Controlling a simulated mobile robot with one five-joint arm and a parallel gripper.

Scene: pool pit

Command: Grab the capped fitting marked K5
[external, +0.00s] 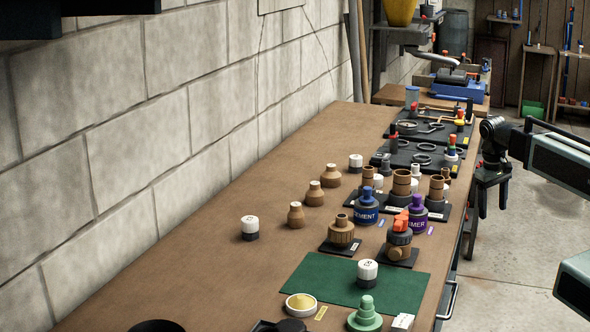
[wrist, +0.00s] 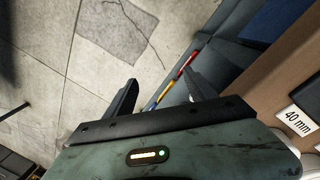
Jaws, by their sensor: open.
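Several white-capped fittings with dark bases stand on the brown bench in the external view. One stands alone on bare wood (external: 250,228), one on the green mat (external: 367,273), and one farther back (external: 356,163). Their cap marks are too small to read, so I cannot tell which is K5. My gripper (external: 493,203) hangs fingers down beyond the bench's right edge, apart from all of them. In the wrist view its two black fingers (wrist: 161,85) are spread with nothing between them. No capped fitting can be made out clearly there.
The green mat (external: 320,278) lies near the front. A blue cement can (external: 366,206), a purple-labelled can (external: 417,214) and brown fittings crowd the bench's right side. Black tool trays (external: 415,158) lie behind. A block wall bounds the left. Wood left of centre is mostly clear.

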